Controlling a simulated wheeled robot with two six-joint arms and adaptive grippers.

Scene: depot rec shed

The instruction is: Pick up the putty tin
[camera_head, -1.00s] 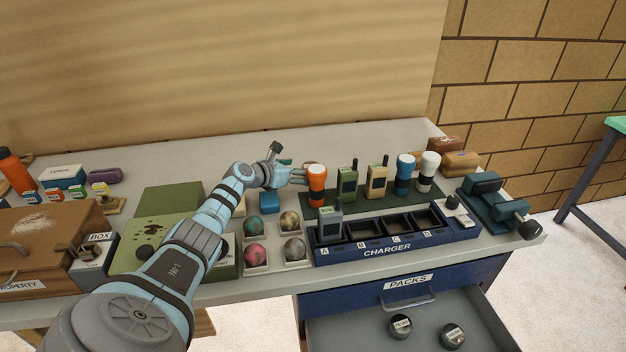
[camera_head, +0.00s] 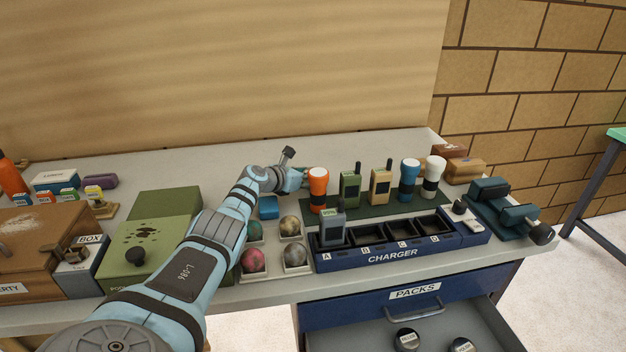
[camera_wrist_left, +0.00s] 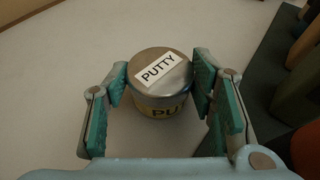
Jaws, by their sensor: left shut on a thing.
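The putty tin (camera_wrist_left: 160,83) is a round metal tin with a grey lid and a white PUTTY label; a yellowish band shows on its side. In the left wrist view it stands upright between the teal pads of my left gripper (camera_wrist_left: 158,85), which is shut on it. The tin appears to be at the grey bench surface. In the head view my left gripper (camera_head: 298,180) is at the back of the bench, just left of the orange torch (camera_head: 318,190), and the tin cannot be made out there. My right gripper is not in view.
Radios (camera_head: 350,186) and torches stand on a green mat (camera_head: 335,208) right of the gripper. The blue charger (camera_head: 395,256) lies in front, above an open drawer (camera_head: 375,335). A blue block (camera_head: 268,208) and several balls in trays are near the forearm.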

